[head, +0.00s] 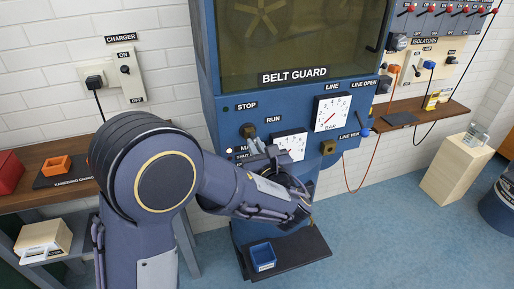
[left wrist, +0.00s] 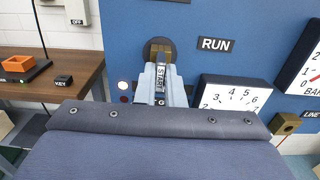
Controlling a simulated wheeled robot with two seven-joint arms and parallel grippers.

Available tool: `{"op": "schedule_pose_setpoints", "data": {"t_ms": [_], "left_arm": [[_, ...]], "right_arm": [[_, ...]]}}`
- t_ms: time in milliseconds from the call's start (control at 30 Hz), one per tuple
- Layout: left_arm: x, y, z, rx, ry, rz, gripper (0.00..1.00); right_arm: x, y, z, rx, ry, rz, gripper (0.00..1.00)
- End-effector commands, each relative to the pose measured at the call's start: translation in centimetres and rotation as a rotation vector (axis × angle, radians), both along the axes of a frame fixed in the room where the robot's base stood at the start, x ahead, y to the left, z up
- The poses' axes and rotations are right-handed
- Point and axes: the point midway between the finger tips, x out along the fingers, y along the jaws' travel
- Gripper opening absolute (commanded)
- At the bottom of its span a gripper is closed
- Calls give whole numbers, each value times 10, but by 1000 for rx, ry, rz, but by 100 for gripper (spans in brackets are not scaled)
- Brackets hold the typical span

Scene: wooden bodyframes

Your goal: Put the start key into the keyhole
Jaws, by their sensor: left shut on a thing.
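My left gripper (head: 262,149) is in front of the blue belt guard panel, below the RUN label. In the left wrist view, its grey fingers (left wrist: 161,77) are shut on a dark key with a START label (left wrist: 161,75), pointing at the panel. A round dark fitting with a brass face (left wrist: 158,47), which looks like the keyhole, is just beyond the key; it also shows in the head view (head: 247,130). The key's tip overlaps it in the wrist view; I cannot tell whether they touch. My right gripper is not in view.
White dials (head: 331,112) and a brass block with a dark hole (head: 328,147) are right of the gripper. A blue bin (head: 262,256) sits on a dark shelf below. A wooden bench (head: 45,152) with an orange tray (head: 56,166) is at left.

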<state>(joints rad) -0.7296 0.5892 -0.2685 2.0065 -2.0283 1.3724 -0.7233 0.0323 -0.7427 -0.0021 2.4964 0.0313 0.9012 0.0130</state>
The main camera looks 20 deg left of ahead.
Motion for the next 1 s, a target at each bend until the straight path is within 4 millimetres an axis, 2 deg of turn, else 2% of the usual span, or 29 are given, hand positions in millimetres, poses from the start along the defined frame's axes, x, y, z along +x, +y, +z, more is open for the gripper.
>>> {"op": "schedule_pose_setpoints", "data": {"t_ms": [67, 100, 300, 667, 1000], "left_arm": [[2, 1, 0, 1, -1, 1, 0], [2, 2, 0, 1, -1, 0, 10], [2, 1, 0, 1, -1, 0, 34], [-5, -4, -1, -1, 0, -3, 34], [-50, -35, -1, -1, -2, -3, 34]], "right_arm": [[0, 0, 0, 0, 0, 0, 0], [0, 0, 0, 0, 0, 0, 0], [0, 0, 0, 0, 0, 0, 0], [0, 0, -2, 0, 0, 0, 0], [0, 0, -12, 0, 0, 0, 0]]}}
